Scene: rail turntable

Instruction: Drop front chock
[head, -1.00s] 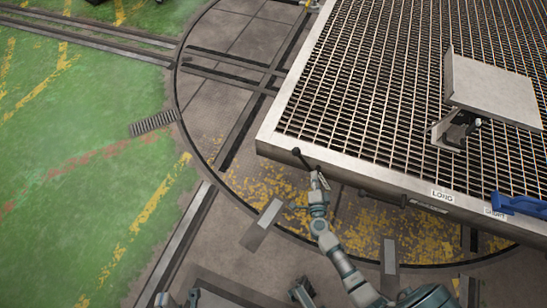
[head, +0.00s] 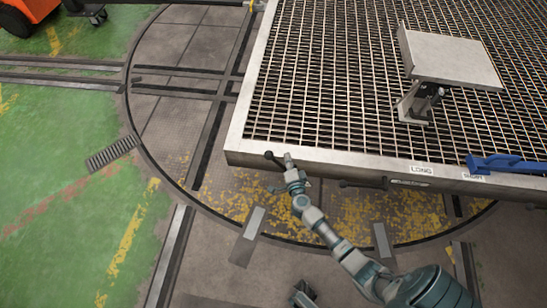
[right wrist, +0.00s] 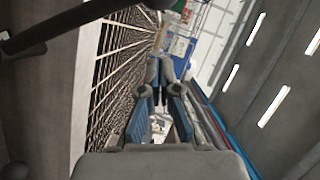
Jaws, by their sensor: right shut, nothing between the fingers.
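A dark lever with a round black knob (head: 268,155) sticks out at the near left part of the grated platform's front edge. I cannot tell for sure whether it belongs to the front chock; no chock block is clearly visible. My right gripper (head: 288,158) is at that edge, just right of the knob, and partly hides the lever's shaft. In the right wrist view the gripper (right wrist: 163,75) has its fingers together with nothing between them. A dark bar (right wrist: 60,28) crosses the upper left there, apart from the fingertips.
The grated platform (head: 236,140) fills the upper right, with a metal plate on a stand (head: 450,58) on top. A blue handle (head: 505,164) and small labels sit on its front edge, right. Rails cross the round turntable floor (head: 165,75). An orange vehicle (head: 17,20) stands far left.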

